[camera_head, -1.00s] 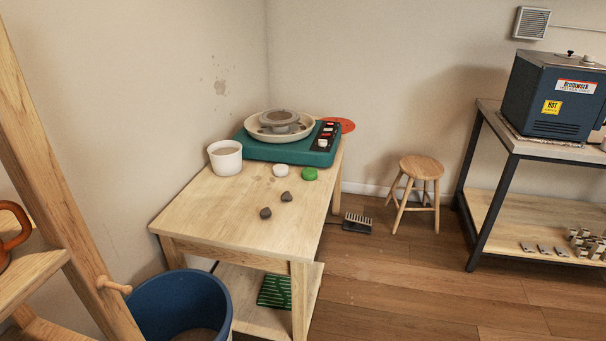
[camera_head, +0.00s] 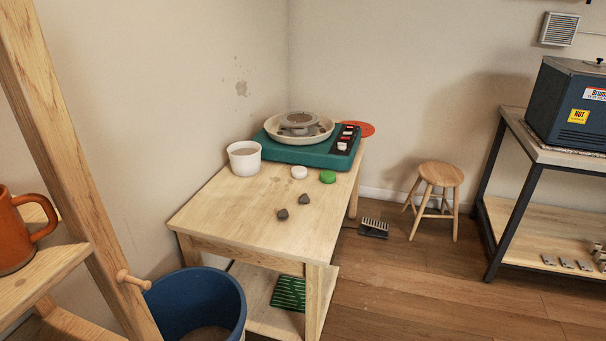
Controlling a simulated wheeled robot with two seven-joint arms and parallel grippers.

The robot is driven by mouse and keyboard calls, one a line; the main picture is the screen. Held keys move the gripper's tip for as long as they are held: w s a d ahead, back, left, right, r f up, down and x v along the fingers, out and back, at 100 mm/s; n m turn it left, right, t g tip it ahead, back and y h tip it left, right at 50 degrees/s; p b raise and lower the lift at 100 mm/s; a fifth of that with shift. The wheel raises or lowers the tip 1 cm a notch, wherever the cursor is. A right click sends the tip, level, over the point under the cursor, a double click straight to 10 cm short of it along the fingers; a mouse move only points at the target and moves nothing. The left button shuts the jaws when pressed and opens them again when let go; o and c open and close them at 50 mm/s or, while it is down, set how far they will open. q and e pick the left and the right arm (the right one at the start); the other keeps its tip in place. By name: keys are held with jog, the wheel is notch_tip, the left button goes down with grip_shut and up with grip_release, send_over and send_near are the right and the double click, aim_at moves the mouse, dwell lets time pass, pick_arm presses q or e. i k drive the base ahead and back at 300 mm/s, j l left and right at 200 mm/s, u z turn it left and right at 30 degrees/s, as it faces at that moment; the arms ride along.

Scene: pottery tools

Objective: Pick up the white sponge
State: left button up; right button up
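A small round white thing (camera_head: 299,172), which looks like the white sponge, lies on the wooden table (camera_head: 240,215). It is between the white cup (camera_head: 244,157) and a round green thing (camera_head: 328,176), just in front of the teal pottery wheel (camera_head: 312,148). It is fully visible and nothing touches it. Neither of my grippers shows in the head view.
Two small dark lumps (camera_head: 293,207) lie on the table, whose front part is clear. A blue bucket (camera_head: 195,300) stands at its front left. A wooden shelf with an orange mug (camera_head: 18,232) is at the left.

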aim_at(297, 172)
jog(key=i+l, duration=0.35)
jog(key=i+l+u, duration=0.15)
jog(key=i+l, duration=0.5)
jog(key=i+l+u, duration=0.15)
jog(key=i+l, duration=0.15)
jog(key=l, duration=0.15)
jog(key=i+l, duration=0.3)
jog(key=i+l+u, duration=0.15)
jog(key=i+l, duration=0.15)
jog(key=l, duration=0.2)
jog(key=i+l, duration=0.25)
jog(key=l, duration=0.2)
jog(key=u, duration=0.05)
